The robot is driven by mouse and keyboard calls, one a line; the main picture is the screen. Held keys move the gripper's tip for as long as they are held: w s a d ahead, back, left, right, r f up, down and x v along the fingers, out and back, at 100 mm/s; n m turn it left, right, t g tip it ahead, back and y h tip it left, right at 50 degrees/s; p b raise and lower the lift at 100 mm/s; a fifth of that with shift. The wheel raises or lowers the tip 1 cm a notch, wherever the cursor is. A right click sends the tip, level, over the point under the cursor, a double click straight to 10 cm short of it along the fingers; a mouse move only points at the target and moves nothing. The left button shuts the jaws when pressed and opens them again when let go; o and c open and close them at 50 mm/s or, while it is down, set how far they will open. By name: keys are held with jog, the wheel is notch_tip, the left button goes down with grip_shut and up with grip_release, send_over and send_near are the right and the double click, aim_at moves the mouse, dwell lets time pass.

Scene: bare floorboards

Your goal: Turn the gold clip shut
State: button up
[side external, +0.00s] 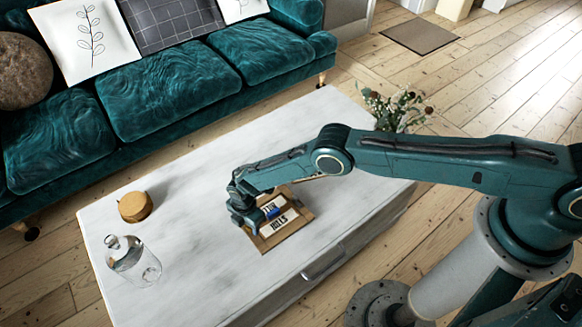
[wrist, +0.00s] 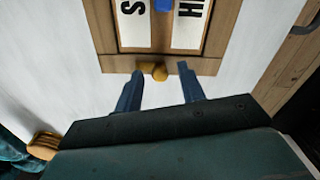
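The gold clip (wrist: 153,70) shows in the wrist view at the near edge of a wooden frame (wrist: 110,66), as a small rounded two-lobed piece. My gripper (wrist: 160,72) is open, with one fingertip on each side of the clip. The clip sits closer to the left finger, and I cannot tell whether they touch. In the side external view my gripper (side external: 246,212) is low at the left edge of the wooden frame (side external: 303,217), and the clip is hidden there. The frame holds white lettered panels (side external: 283,222) and a blue piece (side external: 272,211).
The frame lies on a white marble-look table (side external: 190,225). A glass bottle (side external: 133,262) and a round wooden box (side external: 134,207) stand to the left. A plant (side external: 397,108) is at the far end. A teal sofa (side external: 165,90) is behind.

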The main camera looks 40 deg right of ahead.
jog(key=shift+f, duration=0.1)
grip_shut()
